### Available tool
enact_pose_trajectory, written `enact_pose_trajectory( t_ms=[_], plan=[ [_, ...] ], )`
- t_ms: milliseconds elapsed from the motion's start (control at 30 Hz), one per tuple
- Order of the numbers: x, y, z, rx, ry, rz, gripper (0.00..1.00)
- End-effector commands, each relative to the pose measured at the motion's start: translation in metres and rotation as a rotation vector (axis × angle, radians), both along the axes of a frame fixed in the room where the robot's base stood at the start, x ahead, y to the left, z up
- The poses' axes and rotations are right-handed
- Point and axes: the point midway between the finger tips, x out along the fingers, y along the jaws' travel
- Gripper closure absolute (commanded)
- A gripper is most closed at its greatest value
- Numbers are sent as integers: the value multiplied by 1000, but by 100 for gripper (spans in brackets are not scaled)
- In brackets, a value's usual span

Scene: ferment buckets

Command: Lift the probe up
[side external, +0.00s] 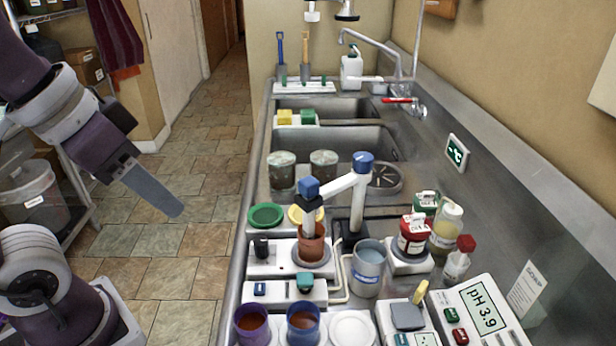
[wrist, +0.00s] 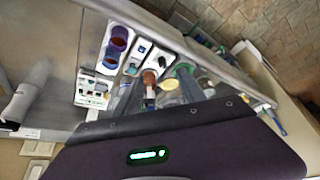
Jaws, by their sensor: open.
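The probe (side external: 309,190) has a blue block-shaped head on a dark collar. It hangs from a white arm and points down into a reddish-brown cup (side external: 312,243) on a white plate unit. The white arm joins a white post (side external: 356,205) with a blue cap (side external: 362,163). The cup hides the probe's lower end. The reddish-brown cup also shows small in the wrist view (wrist: 149,78). My gripper (side external: 172,205) is at the left over the tiled floor, well apart from the probe and empty. It is seen edge-on, open.
A grey-blue pot (side external: 368,268) stands close right of the cup, with a red-lidded jar (side external: 413,234) beyond it. Two blue-purple cups (side external: 252,324) (side external: 303,322) stand in front, near a pH meter (side external: 476,312). Two jars (side external: 281,171) (side external: 323,170) stand behind. The aisle left of the counter is clear.

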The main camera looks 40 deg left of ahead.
Motion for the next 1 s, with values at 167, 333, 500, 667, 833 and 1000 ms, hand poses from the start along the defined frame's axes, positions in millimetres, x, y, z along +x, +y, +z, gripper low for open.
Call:
enact_pose_trajectory(
  t_ms=[167, 333, 500, 667, 833, 1000],
  plan=[
    [89, -20, 41, 6, 187, -64, 53],
    [174, -51, 35, 26, 359, -122, 53],
    [211, -69, 17, 41, 441, -150, 53],
    [215, -71, -2, 43, 454, -153, 53],
    [214, -71, -35, 43, 453, -152, 53],
    [215, -71, -54, 43, 449, -152, 53]
  ],
)
